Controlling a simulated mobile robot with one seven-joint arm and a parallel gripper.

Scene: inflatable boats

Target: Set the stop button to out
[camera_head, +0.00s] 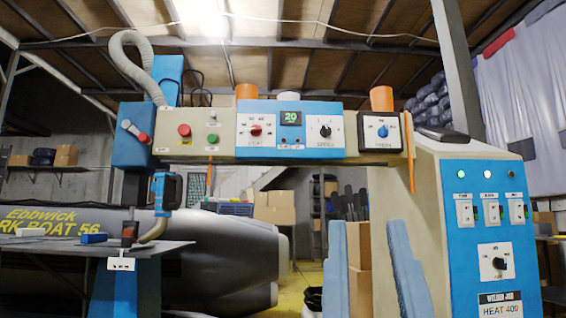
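A beige and blue welding machine spans the view, with a control panel on its crossbeam (290,152). My gripper is not in view, and nothing touches the red button.
Right of the buttons are a red knob (256,130), a green "20" display (291,116) and black and blue knobs. A blue switch cabinet (487,215) stands right. A grey table (70,247) and an inflatable boat (225,255) are left. An orange strip (409,150) hangs at the beam's right end.

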